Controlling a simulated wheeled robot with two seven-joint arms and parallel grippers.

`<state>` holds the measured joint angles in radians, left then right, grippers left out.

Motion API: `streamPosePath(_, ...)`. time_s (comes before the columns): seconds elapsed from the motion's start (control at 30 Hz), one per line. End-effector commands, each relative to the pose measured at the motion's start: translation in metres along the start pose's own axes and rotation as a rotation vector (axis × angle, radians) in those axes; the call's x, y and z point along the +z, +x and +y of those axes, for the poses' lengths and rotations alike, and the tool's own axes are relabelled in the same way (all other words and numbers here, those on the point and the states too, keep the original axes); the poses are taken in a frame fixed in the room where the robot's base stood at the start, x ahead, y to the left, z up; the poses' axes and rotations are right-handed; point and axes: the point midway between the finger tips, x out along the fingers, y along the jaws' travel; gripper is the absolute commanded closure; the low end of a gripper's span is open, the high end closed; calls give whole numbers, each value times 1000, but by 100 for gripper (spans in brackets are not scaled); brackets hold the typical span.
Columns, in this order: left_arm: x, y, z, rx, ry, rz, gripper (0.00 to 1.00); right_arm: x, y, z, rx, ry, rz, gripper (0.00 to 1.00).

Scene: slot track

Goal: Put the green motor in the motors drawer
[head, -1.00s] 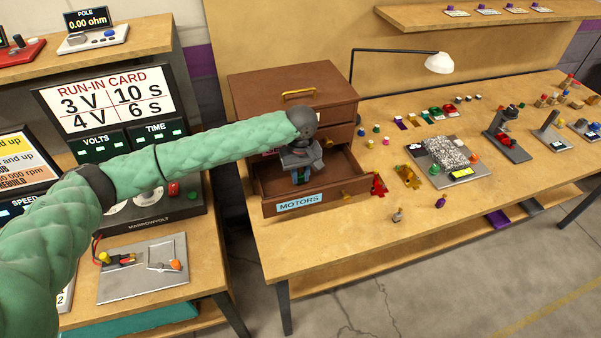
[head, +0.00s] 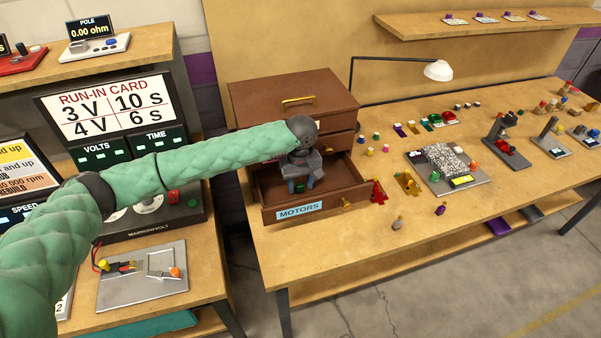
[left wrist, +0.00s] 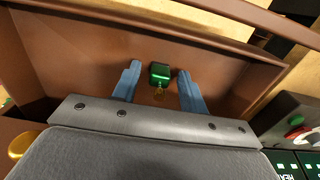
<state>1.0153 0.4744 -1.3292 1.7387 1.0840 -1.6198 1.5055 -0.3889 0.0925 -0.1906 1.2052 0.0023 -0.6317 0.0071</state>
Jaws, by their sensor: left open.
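The motors drawer (head: 330,203) is pulled open at the bottom of the brown cabinet, with a MOTORS label on its front. My left gripper (head: 301,187) is over the drawer, pointing down into it. In the left wrist view the left gripper (left wrist: 158,88) is open, with its two blue fingers apart. The green motor (left wrist: 160,73) is inside the drawer, between and a little beyond the fingertips, with a gap on each side. My right gripper is not in view.
The brown cabinet (head: 290,98) stands at the bench's left end. Red and yellow parts (head: 378,192) lie right of the drawer. A lamp (head: 438,70) and a grey tray (head: 470,186) stand farther right. The bench front is mostly clear.

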Motion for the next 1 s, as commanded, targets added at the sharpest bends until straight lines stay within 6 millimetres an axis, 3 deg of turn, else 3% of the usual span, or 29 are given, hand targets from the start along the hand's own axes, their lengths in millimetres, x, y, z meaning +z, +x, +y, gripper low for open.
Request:
streamPosePath(0.13, 0, -13, 1, 2, 1, 1, 57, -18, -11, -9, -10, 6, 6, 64)
streamPosePath(0.7, 0, -105, 1, 2, 0, 1, 57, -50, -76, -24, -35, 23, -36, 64)
streamPosePath(1.0, 0, -120, 0, 0, -1, 0, 57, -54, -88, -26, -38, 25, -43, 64)
